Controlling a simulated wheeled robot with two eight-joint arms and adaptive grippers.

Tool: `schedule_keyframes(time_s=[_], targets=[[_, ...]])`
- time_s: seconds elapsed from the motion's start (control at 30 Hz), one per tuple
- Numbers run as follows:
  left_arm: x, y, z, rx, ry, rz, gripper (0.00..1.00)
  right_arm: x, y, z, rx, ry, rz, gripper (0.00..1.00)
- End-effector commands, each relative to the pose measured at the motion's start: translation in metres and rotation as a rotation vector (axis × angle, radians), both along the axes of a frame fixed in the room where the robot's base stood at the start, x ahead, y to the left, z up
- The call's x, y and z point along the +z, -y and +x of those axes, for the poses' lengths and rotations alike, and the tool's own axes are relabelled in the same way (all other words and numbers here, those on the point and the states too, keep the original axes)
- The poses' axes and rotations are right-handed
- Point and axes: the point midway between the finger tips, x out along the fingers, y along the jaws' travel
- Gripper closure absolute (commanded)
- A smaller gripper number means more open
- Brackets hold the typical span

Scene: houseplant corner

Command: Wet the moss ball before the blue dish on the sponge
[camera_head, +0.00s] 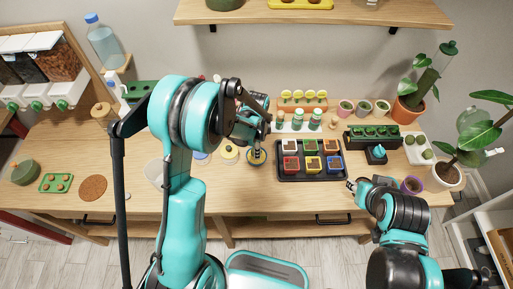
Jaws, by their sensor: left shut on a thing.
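My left gripper (256,138) is over the table, left of the black seedling tray. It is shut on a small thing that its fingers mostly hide. Right below it is a small round dish (258,162) with a blue rim and a yellowish inside; I cannot tell whether they touch. A yellow-rimmed dish (229,154) stands just left of it. Green balls, which look like moss balls (427,154), sit on a white tray (410,154) at the right. I cannot make out the sponge. My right gripper (353,185) is near the table's front edge; its finger gap is unclear.
The black seedling tray (312,178) holds several coloured pots. Green-capped bottles (297,120) and small pots (364,107) stand behind it. A purple-rimmed pot (412,185) is beside my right arm. The wooden table (285,205) is clear along its front edge.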

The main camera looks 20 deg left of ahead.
Motion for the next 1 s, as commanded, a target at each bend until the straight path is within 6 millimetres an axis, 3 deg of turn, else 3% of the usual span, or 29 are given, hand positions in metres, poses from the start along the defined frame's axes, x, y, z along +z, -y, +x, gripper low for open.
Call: schedule_keyframes(time_s=[1.0], targets=[[-0.0066,0.0000,0.0000,0.000,0.000,0.000,0.90,-0.0064,0.0000,0.0000,0.000,0.000,0.000,0.66]])
